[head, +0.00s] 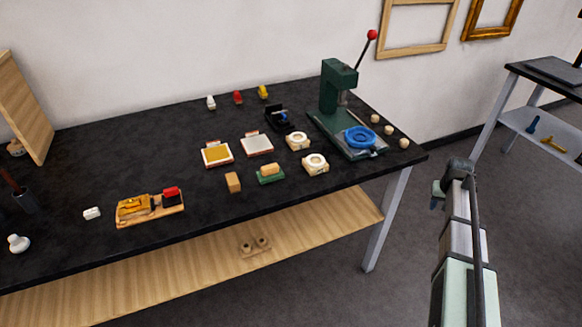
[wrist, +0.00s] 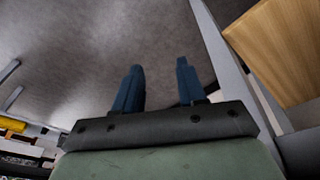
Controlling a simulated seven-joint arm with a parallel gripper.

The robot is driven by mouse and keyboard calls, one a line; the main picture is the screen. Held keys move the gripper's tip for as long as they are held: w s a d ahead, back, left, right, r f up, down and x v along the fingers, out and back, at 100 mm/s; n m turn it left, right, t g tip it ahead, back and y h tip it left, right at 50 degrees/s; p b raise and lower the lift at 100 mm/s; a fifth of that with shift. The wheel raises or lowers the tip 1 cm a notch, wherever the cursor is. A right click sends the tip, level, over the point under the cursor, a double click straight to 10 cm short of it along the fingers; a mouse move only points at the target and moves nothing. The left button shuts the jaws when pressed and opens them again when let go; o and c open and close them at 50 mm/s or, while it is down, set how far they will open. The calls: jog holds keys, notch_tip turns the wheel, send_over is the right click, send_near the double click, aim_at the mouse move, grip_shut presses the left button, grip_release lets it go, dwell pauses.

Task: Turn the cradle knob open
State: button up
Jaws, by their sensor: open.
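A wooden board (head: 150,222) lies at the front left of the black table, carrying a gold-yellow piece (head: 133,207) and a red-topped black part (head: 171,194). This may be the cradle, but I cannot make out its knob for certain. My gripper (head: 438,194) is off the table's right end, well apart from the board. In the wrist view its two blue fingers (wrist: 160,82) are spread with nothing between them, above grey floor.
A green press (head: 338,88) with a red-tipped lever and a blue ring (head: 359,138) stands at the back right. Several small blocks and pads lie mid-table. The table's right edge and leg (head: 386,220) are near my arm. A second table (head: 550,75) stands far right.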

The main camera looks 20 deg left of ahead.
jog(key=w+a+r+n, duration=0.1)
jog(key=w+a+r, duration=0.2)
jog(key=r, duration=0.3)
jog(key=w+a+r+n+t, duration=0.1)
jog(key=w+a+r, duration=0.1)
jog(key=a+r, duration=0.3)
jog(key=w+a+r+n+y, duration=0.1)
jog(key=w+a+r+n, duration=0.1)
jog(key=r, duration=0.7)
jog(key=shift+w+a+r+t, duration=0.1)
jog(key=shift+w+a+t, duration=0.1)
jog(key=shift+w+a, duration=0.4)
jog(key=shift+w+a+r+t, duration=0.1)
jog(key=shift+w+a+t, duration=0.15)
jog(key=shift+a, duration=0.5)
jog(key=s+a+r+n+g+y, duration=0.1)
jog(key=s+a+r+n, duration=0.15)
jog(key=a, duration=0.85)
jog(key=s+a+r+n+g+y, duration=0.1)
jog(key=s+a+n, duration=0.3)
jog(key=a, duration=0.7)
jog(key=n+g, duration=0.6)
jog(key=n, duration=1)
send_near(171, 189)
jog(key=shift+t+y, duration=0.25)
jog(key=shift+y, duration=0.15)
jog(key=x, duration=0.9)
jog(key=shift+s+d+f, duration=0.1)
jog(key=shift+s+d, duration=0.1)
jog(key=shift+d, duration=0.1)
